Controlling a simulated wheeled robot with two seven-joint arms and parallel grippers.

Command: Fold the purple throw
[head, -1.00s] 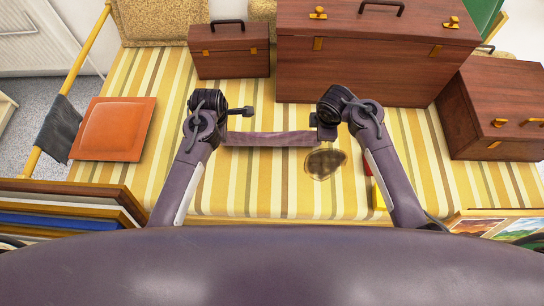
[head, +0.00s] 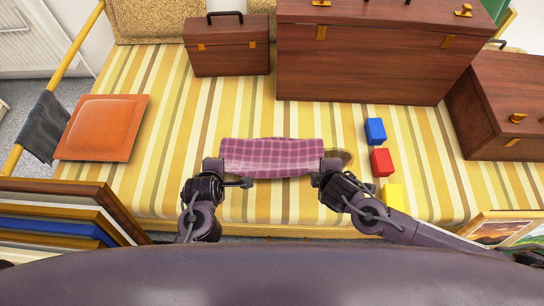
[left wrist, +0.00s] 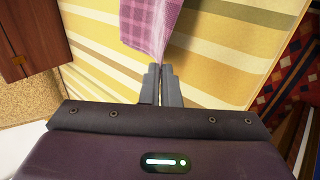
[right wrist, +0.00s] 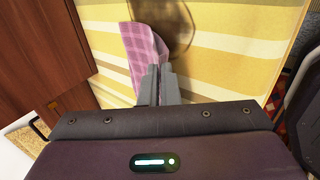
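The purple checked throw (head: 270,155) is a narrow band stretched between my two grippers over the striped seat, in the head view. My left gripper (left wrist: 160,68) is shut on a corner of the throw, which also shows in the left wrist view (left wrist: 150,25). My right gripper (right wrist: 160,70) is shut on the opposite near corner, and the throw runs away from it in the right wrist view (right wrist: 143,50). I cannot tell how much of the throw touches the seat or how many layers it has.
A brown oval thing (head: 345,158) lies partly behind the throw's right end. Blue (head: 375,131), red (head: 382,162) and yellow (head: 392,195) blocks sit to the right. Wooden cases (head: 228,50) line the back. An orange cushion (head: 102,128) lies left, framed prints (head: 60,215) at front left.

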